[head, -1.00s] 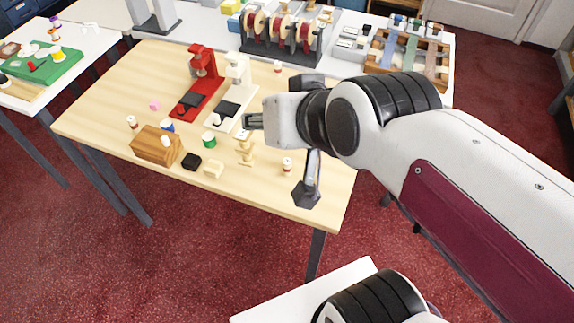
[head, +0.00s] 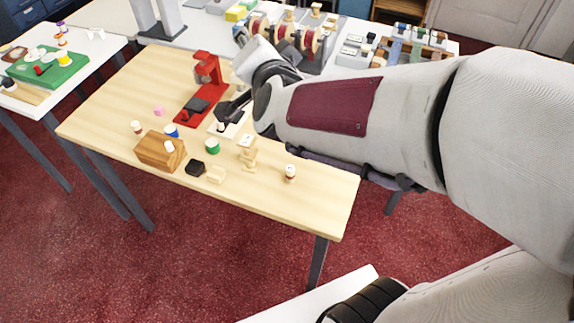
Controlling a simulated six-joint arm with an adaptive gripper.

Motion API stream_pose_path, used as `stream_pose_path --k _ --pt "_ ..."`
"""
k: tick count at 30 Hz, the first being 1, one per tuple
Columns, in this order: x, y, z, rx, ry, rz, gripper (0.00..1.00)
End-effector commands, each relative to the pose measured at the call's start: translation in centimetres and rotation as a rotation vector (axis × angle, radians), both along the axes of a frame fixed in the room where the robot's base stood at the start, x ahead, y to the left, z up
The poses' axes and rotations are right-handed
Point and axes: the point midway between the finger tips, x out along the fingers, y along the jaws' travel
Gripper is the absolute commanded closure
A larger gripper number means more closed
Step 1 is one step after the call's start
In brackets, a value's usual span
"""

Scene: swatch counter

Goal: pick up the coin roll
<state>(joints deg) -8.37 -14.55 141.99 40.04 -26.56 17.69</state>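I cannot tell for sure which thing is the coin roll. Two small upright white cylinders with orange-brown bands look alike: one (head: 137,127) stands at the left near the wooden block, another (head: 290,173) near the table's front right. My gripper (head: 226,110) is a dark shape over the white press (head: 226,127), partly hiding it. Its fingers are small and dark here, so I cannot tell whether they are open or hold anything. Both cylinders stand apart from it.
A red press (head: 203,88) stands left of the white one. A wooden block (head: 160,150), blue spool (head: 171,131), green spool (head: 212,146), black block (head: 196,168) and stacked wooden piece (head: 247,155) crowd the front. The table's left end is clear.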

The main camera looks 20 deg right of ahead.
Motion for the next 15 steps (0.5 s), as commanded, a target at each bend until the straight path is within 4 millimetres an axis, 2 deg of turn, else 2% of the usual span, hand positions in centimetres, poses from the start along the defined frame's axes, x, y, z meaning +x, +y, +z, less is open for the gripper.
stream_pose_path --k 6,15 --pt "1.8 -1.5 -2.8 0.034 -0.013 -0.127 0.64" --pt "2.9 -3.1 -7.2 0.028 -0.012 -0.285 0.64"
